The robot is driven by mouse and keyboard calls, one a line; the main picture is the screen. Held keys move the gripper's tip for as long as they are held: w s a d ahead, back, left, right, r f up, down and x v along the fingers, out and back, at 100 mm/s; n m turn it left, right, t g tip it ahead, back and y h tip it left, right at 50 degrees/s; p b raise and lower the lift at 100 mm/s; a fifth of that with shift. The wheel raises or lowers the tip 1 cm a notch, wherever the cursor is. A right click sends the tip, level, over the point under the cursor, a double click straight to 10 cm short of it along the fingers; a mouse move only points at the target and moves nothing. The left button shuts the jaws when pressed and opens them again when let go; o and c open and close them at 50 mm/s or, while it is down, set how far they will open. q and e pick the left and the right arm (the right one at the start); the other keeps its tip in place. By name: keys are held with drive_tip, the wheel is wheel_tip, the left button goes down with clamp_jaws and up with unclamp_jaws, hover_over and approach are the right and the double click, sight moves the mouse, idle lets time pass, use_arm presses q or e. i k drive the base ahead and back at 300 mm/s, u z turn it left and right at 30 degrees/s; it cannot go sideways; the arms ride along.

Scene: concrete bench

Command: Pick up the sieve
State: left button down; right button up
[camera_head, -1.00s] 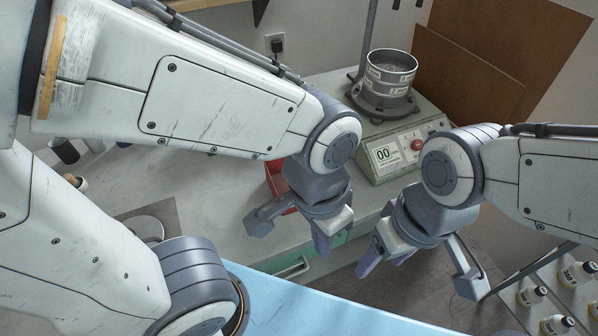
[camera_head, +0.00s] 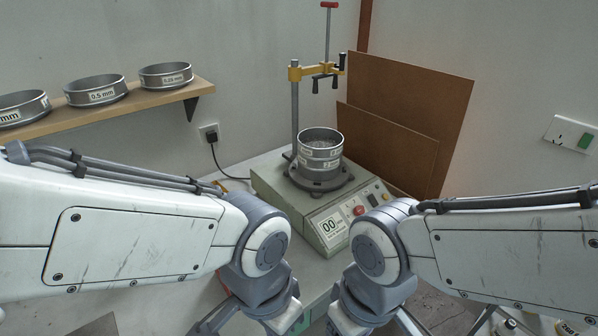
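A grey metal sieve stack (camera_head: 320,150) with white labels stands on the round base of a shaker (camera_head: 325,215); granular material shows inside the top. Three more metal sieves stand on the wooden wall shelf at the left: one labelled 0.25 mm (camera_head: 166,77), one 0.5 mm (camera_head: 97,91) and one partly cut off (camera_head: 20,109). My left gripper (camera_head: 275,318) and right gripper (camera_head: 345,322) are low in the view, in front of the shaker and away from all the sieves. Their fingertips are cut off by the lower edge, so their opening is hidden.
A clamp post (camera_head: 294,115) with a yellow arm and black handles rises behind the sieve stack. Brown boards (camera_head: 410,115) lean against the wall at the right. The shelf (camera_head: 130,103) sticks out from the wall. Bottles (camera_head: 510,325) stand at the lower right.

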sight(319, 143)
drive_tip(key=z, duration=1)
drive_tip(key=k, duration=1.3)
drive_tip(key=z, duration=1)
drive_tip(key=i, duration=1)
drive_tip(key=u, duration=0.4)
drive_tip(key=i, duration=1.5)
drive_tip(key=u, duration=1.75)
drive_tip(key=i, duration=0.95)
drive_tip(key=u, duration=0.9)
